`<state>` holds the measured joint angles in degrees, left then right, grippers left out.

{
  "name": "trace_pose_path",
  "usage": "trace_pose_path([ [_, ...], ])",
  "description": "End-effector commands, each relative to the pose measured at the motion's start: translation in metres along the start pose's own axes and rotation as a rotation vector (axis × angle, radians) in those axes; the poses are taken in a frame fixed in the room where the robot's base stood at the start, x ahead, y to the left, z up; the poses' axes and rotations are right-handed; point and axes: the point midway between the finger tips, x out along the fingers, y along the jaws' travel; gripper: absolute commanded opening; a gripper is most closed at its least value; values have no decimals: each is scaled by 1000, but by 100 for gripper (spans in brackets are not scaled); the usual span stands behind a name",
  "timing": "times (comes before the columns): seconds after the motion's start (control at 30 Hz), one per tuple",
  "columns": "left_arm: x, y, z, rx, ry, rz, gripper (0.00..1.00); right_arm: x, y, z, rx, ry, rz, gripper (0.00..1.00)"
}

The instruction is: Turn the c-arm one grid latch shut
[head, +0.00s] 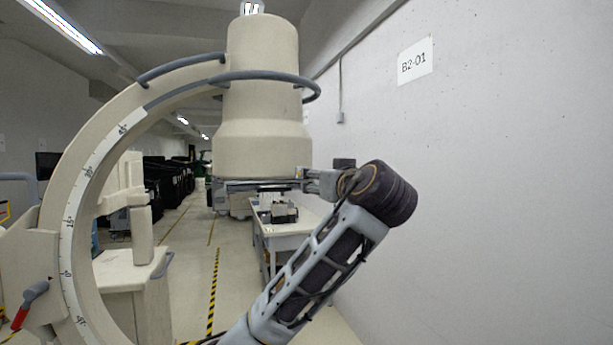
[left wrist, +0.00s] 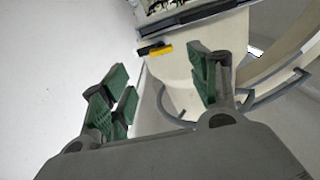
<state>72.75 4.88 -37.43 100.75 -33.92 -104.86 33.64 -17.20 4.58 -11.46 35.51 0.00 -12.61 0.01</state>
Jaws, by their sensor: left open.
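The c-arm (head: 70,235) is a large beige ring with a degree scale. Its beige cylindrical housing (head: 262,110) hangs at the centre, with a grey grid frame (head: 245,185) under it. In the left wrist view, the grid latch (left wrist: 160,50) is a small black and yellow lever at the frame's edge, lying about parallel to it. My left gripper (head: 308,180) is beside the frame's right end in the head view. In the left wrist view my gripper (left wrist: 160,84) is open, with the latch beyond and between its green-padded fingers. I cannot see contact. My right gripper is not in view.
A white wall (head: 480,170) stands close on the right. A white table (head: 285,236) with a small device is behind my arm. A red-handled lever (head: 22,312) is on the c-arm at lower left. Floor with striped tape (head: 213,290) runs back, with dark covered carts (head: 165,180).

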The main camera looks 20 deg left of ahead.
Motion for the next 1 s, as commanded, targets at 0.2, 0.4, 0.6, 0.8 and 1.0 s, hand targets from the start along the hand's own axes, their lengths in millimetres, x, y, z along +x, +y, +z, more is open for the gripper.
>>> trace_pose_path([
  [0.2, 27, -1, -2, 2, -2, -4, 61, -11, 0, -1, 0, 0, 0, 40],
  [0.4, 54, -1, -2, 3, -1, -3, 61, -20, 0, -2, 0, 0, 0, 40],
  [0.6, 78, -1, -2, 2, -1, -3, 61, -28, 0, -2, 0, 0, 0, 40],
  [0.8, 101, -1, -2, 1, -1, -2, 61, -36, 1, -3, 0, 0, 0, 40],
  [1.0, 117, 0, -1, 1, -1, 0, 61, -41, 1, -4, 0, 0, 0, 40],
])
